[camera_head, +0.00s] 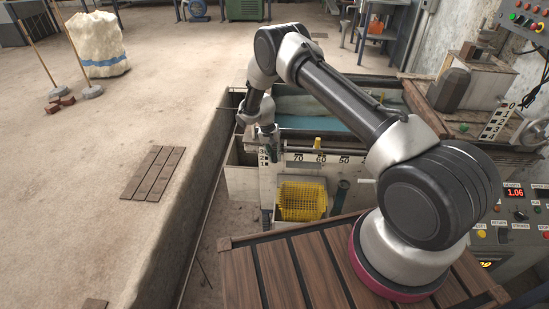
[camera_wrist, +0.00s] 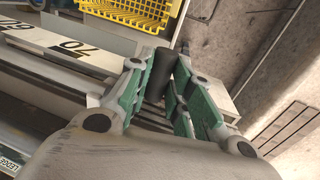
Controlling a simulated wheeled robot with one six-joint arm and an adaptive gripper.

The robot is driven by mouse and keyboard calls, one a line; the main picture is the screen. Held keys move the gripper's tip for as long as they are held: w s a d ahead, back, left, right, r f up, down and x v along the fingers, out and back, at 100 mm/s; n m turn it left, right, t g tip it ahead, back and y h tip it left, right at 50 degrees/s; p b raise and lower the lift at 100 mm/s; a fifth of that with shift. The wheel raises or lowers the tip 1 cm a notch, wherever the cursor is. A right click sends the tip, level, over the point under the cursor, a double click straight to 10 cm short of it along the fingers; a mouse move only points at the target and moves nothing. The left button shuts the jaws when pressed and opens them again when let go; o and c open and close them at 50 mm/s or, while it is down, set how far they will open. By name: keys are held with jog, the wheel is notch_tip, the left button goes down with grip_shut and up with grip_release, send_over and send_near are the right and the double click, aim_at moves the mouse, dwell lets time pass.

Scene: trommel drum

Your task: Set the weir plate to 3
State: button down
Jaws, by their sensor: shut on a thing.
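My gripper (camera_head: 268,143) is at the left end of the trough, close to a small upright scale (camera_head: 264,155) marked with figures that seem to include 3. In the wrist view my gripper (camera_wrist: 160,82) has its green-padded fingers shut around a dark, rounded grip (camera_wrist: 162,66). The grip appears to belong to the weir plate, but the plate itself is mostly hidden behind my fingers and wrist. I cannot read its setting. In the head view the grip is hidden by my gripper.
A rail (camera_head: 318,158) marked 70, 60, 50 runs along the trough front, with a yellow basket (camera_head: 302,201) below. Another numbered scale (camera_head: 495,121) stands at right, near a control panel (camera_head: 515,215). A concrete ledge (camera_head: 190,190) lies left; open floor is beyond.

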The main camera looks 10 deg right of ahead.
jog(key=shift+w+r, duration=0.1)
jog(key=shift+r, duration=0.1)
jog(key=c, duration=1.6)
grip_release()
jog(key=shift+o, duration=0.2)
jog(key=shift+r, duration=0.1)
notch_tip(320, 180, up, 12)
jog(key=a, duration=0.2)
jog(key=shift+w+f, duration=0.2)
jog(key=shift+w, duration=0.05)
jog(key=shift+a, duration=0.1)
